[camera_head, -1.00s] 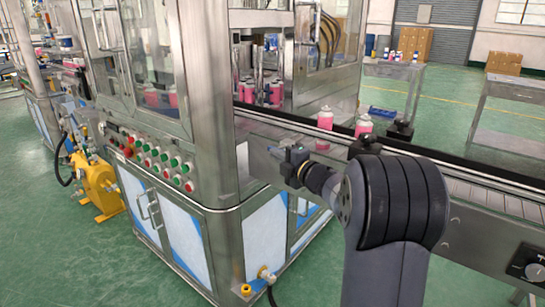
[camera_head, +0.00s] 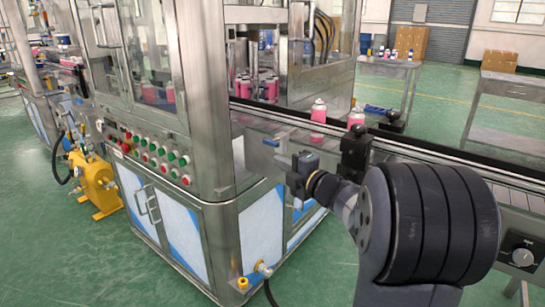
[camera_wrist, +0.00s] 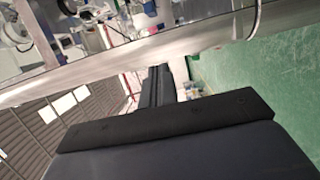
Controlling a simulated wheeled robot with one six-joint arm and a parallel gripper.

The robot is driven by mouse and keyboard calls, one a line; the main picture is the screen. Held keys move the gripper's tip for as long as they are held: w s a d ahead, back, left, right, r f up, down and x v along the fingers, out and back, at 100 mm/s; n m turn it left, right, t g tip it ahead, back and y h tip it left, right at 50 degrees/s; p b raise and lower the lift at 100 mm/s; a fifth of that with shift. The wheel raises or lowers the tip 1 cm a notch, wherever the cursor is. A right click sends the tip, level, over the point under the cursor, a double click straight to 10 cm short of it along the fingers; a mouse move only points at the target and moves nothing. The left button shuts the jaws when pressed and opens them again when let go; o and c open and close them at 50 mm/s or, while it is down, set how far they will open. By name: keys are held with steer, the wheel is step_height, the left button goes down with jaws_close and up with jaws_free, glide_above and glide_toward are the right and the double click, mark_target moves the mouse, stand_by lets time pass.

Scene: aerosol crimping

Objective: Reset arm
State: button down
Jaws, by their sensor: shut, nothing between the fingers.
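My gripper (camera_head: 281,160) is at the end of my dark arm, in front of the conveyor's side and to the right of the machine cabinet's corner. In the wrist view its dark fingers (camera_wrist: 159,72) lie together, with nothing between them. Two pink spray cans with pale tops, one can (camera_head: 319,111) and another can (camera_head: 356,117), stand on the conveyor (camera_head: 420,153) behind my gripper, apart from it. My large dark arm joint hides part of the conveyor.
The steel crimping machine (camera_head: 205,100) with a button panel stands left, pink cans inside. A yellow pump (camera_head: 95,185) is at far left. Steel tables (camera_head: 390,68) and cardboard boxes (camera_head: 498,60) stand behind. Green floor (camera_head: 330,265) is clear in front.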

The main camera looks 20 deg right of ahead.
steer(key=shift+v, duration=1)
